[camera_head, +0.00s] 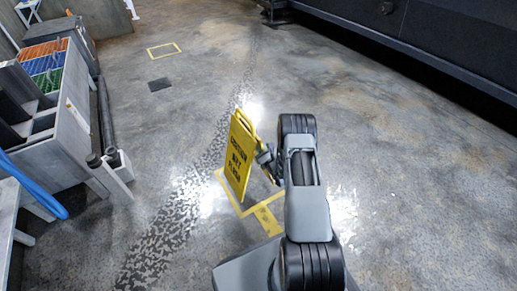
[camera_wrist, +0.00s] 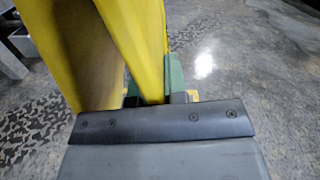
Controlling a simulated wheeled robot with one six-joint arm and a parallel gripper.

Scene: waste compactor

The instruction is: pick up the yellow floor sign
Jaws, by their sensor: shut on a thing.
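The yellow floor sign (camera_head: 240,157) stands upright in the middle of the head view, with dark lettering on its face. It also fills the upper left of the wrist view (camera_wrist: 150,45), where its two panels spread apart. My gripper (camera_head: 268,160) is at the sign's right side, and it shows in the wrist view (camera_wrist: 155,97) shut on the edge of one panel. My arm hides part of the floor to the right of the sign. I cannot tell whether the sign's foot touches the floor.
Yellow tape markings (camera_head: 262,212) lie on the floor by the sign. A grey bench with coloured bins (camera_head: 45,62) stands at the left, with posts (camera_head: 118,165) beside it. A large dark machine (camera_head: 420,30) runs along the upper right. The floor beyond the sign is largely clear.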

